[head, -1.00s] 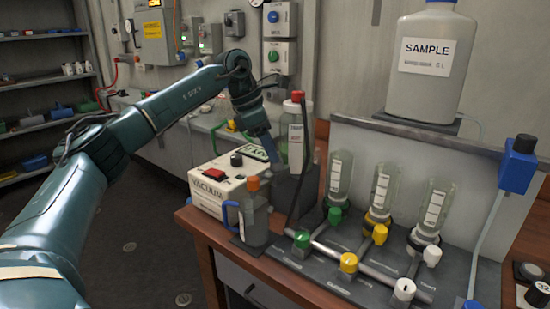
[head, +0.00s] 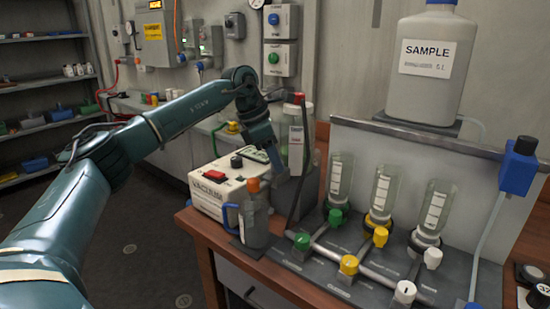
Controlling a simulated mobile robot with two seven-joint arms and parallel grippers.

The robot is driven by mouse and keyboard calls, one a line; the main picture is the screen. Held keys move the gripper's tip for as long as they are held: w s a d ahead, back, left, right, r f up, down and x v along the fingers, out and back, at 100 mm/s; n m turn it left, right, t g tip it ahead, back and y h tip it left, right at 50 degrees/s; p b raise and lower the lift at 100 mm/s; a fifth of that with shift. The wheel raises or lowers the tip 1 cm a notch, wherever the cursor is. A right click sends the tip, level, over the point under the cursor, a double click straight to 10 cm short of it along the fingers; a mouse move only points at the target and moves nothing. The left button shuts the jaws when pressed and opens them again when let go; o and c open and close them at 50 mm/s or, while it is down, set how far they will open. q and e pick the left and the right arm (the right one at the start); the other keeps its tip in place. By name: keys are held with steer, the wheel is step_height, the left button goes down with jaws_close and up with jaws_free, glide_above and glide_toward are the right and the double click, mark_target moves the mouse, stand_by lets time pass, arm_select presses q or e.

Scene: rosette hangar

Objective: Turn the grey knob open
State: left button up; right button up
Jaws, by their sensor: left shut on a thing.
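My left gripper (head: 274,160) points down between the white vacuum box and the trap bottle (head: 296,150). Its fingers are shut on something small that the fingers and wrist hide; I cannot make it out. No knob that is plainly grey shows. Two pale, whitish-grey knobs, one at the front of the manifold (head: 404,292) and one below the right glass cylinder (head: 432,258), are apart from the gripper. Green (head: 302,241) and yellow (head: 349,264) knobs sit beside them. My right gripper is not in view.
The vacuum box (head: 212,197) has a red switch and a black knob (head: 237,161). A blue-handled bottle (head: 254,215) stands in front of the gripper. A sample jug (head: 428,65) sits on the raised shelf. The floor at left is clear.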

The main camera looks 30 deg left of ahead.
arm_select(q)
steer(key=shift+c, duration=0.9)
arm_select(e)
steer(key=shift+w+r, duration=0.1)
arm_select(q)
steer(key=shift+n+t+y+p, duration=0.3)
steer(key=shift+n, duration=0.7)
steer(key=n, duration=0.2)
steer(key=shift+s+d+n+y+p, duration=0.1)
steer(key=shift+n+y+p, duration=0.2)
steer(key=shift+y, duration=0.1)
steer(key=n, duration=0.2)
steer(key=n+t+y, duration=0.1)
steer(key=n, duration=0.1)
steer(key=shift+d+n+y, duration=0.15)
steer(key=shift+n+y, duration=0.15)
steer(key=n+y, duration=0.1)
steer(key=n, duration=0.3)
steer(key=shift+n+y+p, duration=0.3)
steer(key=shift+y+p, duration=0.1)
steer(key=shift+d+n+g+y, duration=0.1)
steer(key=shift+n+g+y, duration=0.25)
steer(key=shift+n, duration=0.7)
steer(key=shift+n+g+y, duration=0.15)
steer(key=shift+n+y, duration=0.3)
steer(key=shift+n, duration=0.6)
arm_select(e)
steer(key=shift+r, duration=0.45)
